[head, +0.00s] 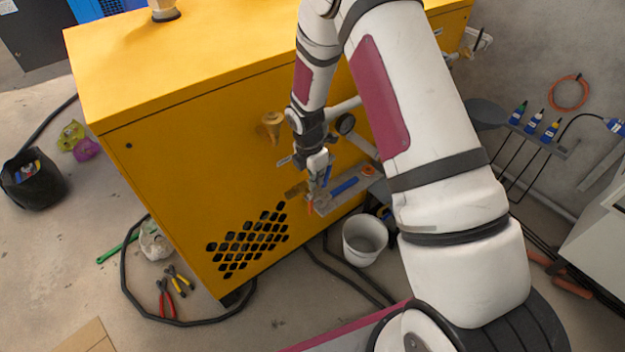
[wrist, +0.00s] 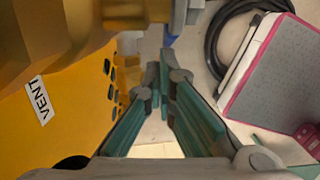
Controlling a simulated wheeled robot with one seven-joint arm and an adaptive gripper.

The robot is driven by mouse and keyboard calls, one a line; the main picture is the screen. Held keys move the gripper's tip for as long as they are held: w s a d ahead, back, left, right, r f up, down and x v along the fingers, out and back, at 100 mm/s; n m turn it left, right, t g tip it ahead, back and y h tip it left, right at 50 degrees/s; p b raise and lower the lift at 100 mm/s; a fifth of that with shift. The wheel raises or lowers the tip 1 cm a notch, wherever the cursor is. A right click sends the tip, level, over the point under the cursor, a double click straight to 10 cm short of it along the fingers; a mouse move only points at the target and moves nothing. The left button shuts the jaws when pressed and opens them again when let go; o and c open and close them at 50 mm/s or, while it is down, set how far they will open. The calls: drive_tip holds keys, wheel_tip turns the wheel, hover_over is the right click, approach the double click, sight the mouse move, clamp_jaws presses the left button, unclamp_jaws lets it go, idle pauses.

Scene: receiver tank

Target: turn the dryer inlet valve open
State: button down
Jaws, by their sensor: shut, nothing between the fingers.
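The yellow dryer cabinet (head: 200,165) fills the left and middle of the head view. My gripper (head: 316,178) points down in front of its side face, beside a pipe and a small shelf. In the wrist view the teal fingers of my gripper (wrist: 166,68) are shut with nothing held. A yellow fitting with a grey end (wrist: 140,12) is close above the fingertips, apart from them as far as I can tell. A label reading VENT (wrist: 40,100) is on the yellow face at left. I cannot tell which part is the inlet valve; my arm hides some pipework.
A metal shelf (head: 328,202) holding blue-handled items is below my gripper. A white bucket (head: 365,240) stands under it. Black hoses and pliers (head: 168,300) lie on the floor.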

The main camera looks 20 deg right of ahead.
drive_tip(key=shift+w+d+f, duration=0.15)
drive_tip(key=shift+d+f, duration=0.2)
drive_tip(key=shift+d, duration=0.05)
drive_tip(key=shift+d+f, duration=0.1)
idle(0.6)
